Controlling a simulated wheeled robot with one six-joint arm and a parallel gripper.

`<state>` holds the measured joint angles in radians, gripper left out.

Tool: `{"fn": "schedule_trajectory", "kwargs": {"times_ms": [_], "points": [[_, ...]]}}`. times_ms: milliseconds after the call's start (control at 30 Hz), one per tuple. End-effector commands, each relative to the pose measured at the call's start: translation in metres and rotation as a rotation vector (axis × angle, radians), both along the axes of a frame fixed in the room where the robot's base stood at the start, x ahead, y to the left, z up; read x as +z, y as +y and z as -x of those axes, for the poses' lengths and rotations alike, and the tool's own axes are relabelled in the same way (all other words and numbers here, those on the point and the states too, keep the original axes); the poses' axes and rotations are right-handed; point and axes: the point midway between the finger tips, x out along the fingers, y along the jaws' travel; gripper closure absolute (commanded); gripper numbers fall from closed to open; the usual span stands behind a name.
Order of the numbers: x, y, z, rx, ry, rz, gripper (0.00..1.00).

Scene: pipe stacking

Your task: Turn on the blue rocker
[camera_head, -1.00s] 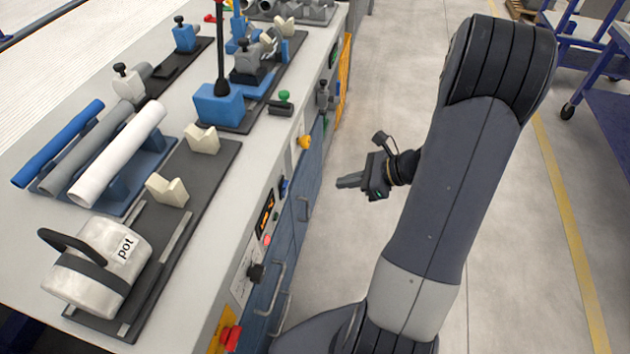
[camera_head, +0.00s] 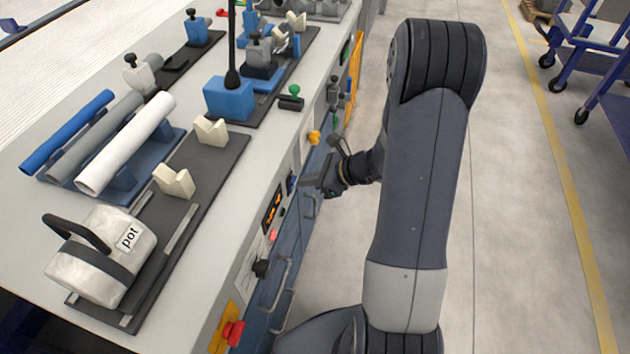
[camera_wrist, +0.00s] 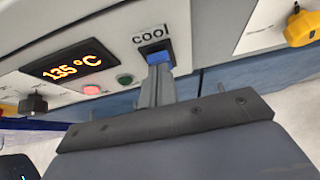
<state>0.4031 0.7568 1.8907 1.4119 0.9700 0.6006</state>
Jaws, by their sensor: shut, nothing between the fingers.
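The blue rocker (camera_wrist: 158,58) sits in a dark frame under a "COOL" label on the front panel. In the head view the rocker (camera_head: 291,184) is a small blue spot beside my gripper's tips. My gripper (camera_wrist: 157,76) is shut and empty, with its fingertips pointing at the rocker and covering its lower part in the wrist view. I cannot tell whether they touch it. In the head view my gripper (camera_head: 308,185) is at the bench's front panel.
Left of the rocker are a display (camera_wrist: 68,68) reading 135 °C, a red button (camera_wrist: 91,89), a green button (camera_wrist: 125,79) and a dark knob (camera_wrist: 33,104). A yellow knob (camera_wrist: 302,28) is to the right.

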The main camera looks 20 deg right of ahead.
Motion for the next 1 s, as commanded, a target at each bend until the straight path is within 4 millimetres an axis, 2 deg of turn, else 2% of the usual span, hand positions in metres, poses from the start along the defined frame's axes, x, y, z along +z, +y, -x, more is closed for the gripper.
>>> {"fn": "schedule_trajectory", "kwargs": {"times_ms": [333, 567, 667, 1000], "points": [[0.003, 0.002, -0.001, 0.002, 0.007, 0.010, 1.00], [0.014, 0.012, -0.007, 0.006, 0.071, 0.106, 1.00], [0.006, 0.011, -0.007, 0.001, 0.080, 0.114, 1.00], [0.013, 0.011, -0.007, 0.001, 0.078, 0.113, 1.00]]}}
